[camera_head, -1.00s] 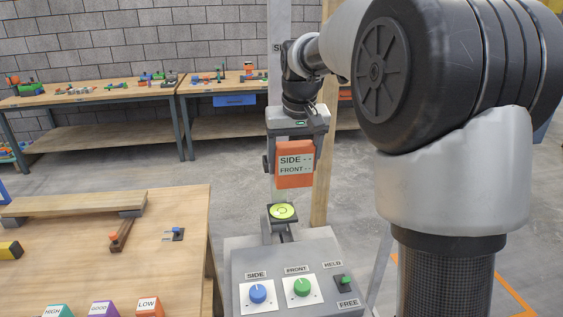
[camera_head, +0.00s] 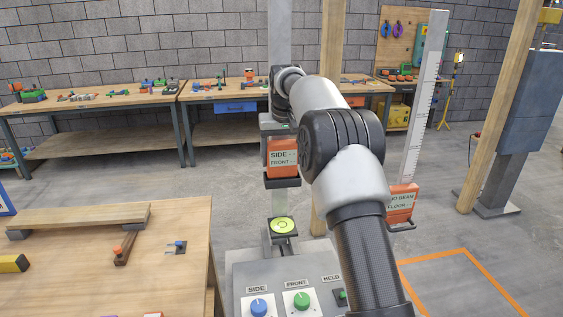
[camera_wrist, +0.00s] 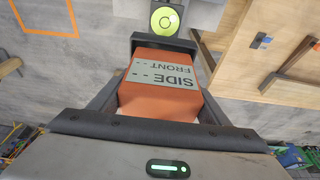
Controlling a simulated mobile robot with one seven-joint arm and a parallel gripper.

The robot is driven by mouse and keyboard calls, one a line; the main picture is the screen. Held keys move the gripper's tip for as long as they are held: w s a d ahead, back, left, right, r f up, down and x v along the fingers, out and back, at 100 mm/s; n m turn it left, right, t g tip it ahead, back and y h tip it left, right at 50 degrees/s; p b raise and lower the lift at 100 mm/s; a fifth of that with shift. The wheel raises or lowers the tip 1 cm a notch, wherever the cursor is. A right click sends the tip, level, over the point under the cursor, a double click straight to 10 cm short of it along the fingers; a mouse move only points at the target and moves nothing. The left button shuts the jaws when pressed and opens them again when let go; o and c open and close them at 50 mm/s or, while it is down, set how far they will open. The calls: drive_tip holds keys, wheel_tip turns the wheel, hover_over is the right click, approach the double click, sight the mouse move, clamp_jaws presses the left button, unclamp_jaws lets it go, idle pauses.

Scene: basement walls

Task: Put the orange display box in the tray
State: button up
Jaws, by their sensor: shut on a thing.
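The orange display box (camera_head: 282,157), with a pale label reading SIDE and FRONT, is upright in the head view. It also shows in the wrist view (camera_wrist: 160,80). My gripper (camera_wrist: 164,98) is shut on it, with a finger along each side. In the head view my gripper (camera_head: 280,140) comes down on the box from above. A dark tray (camera_head: 283,183) is right at the box's lower end; its dark edge also shows in the wrist view (camera_wrist: 165,44). I cannot tell whether the box rests on the tray's floor.
Below the tray are a round green level (camera_head: 283,225) and a grey panel (camera_head: 243,272) with blue and green knobs. A wooden table (camera_head: 175,225) stands at left. An orange box (camera_head: 401,203) is on a scale post at right. My arm hides part of the panel.

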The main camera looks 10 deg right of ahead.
wheel_tip(320, 180, down, 2)
drive_tip(key=shift+f, duration=0.1)
drive_tip(key=o, duration=1.3)
drive_tip(key=shift+f, duration=0.1)
drive_tip(key=shift+c, duration=0.2)
